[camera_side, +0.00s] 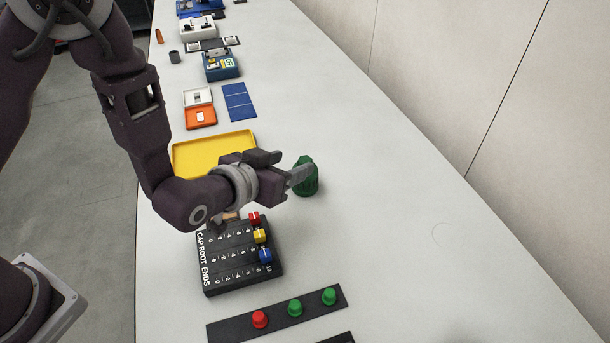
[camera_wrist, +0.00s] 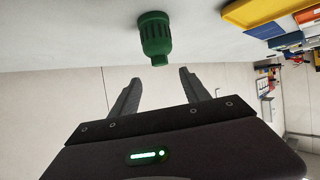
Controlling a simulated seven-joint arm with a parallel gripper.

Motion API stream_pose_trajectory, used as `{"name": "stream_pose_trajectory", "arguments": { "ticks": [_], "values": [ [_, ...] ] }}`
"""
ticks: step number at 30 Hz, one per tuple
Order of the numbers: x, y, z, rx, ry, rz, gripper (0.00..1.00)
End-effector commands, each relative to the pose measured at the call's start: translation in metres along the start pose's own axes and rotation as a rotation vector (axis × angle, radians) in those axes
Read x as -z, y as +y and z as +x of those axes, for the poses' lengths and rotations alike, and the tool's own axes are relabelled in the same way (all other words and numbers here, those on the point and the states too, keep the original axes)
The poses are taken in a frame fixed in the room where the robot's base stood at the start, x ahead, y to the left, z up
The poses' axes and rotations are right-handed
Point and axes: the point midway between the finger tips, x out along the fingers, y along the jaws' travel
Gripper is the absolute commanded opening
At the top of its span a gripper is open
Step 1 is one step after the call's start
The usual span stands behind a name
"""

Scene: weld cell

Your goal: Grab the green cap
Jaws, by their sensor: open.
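The green cap (camera_side: 307,178) is a dark green ribbed piece standing on the white table. In the side view my gripper (camera_side: 298,176) is at its left, with the fingertips overlapping its edge. I cannot tell from there whether they touch it. In the wrist view the green cap (camera_wrist: 154,36) shows whole, its narrow end toward my gripper (camera_wrist: 155,80). The two fingers are apart, nothing is between them, and a gap shows between the fingertips and the cap.
A yellow tray (camera_side: 212,150) lies behind my gripper. A black block marked "CAP ROOT ENDS" (camera_side: 238,256) with red, yellow and blue knobs stands in front. A black strip with red and green buttons (camera_side: 278,313) lies nearer. The table right of the cap is clear.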

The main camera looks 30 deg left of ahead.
Motion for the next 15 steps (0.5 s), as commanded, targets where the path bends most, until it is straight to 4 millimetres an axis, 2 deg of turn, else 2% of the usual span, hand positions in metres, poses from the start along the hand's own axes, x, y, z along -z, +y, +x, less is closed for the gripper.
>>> {"name": "stream_pose_trajectory", "arguments": {
  "ticks": [1,4,8,15],
  "values": [
    [-0.012,0.004,0.004,0.000,0.020,0.024,0.54],
    [-0.019,0.006,0.007,0.003,0.059,0.046,0.54],
    [-0.018,0.005,0.022,0.005,0.069,0.046,0.54],
    [-0.012,-0.003,0.065,0.004,0.069,0.046,0.54]
  ]
}}
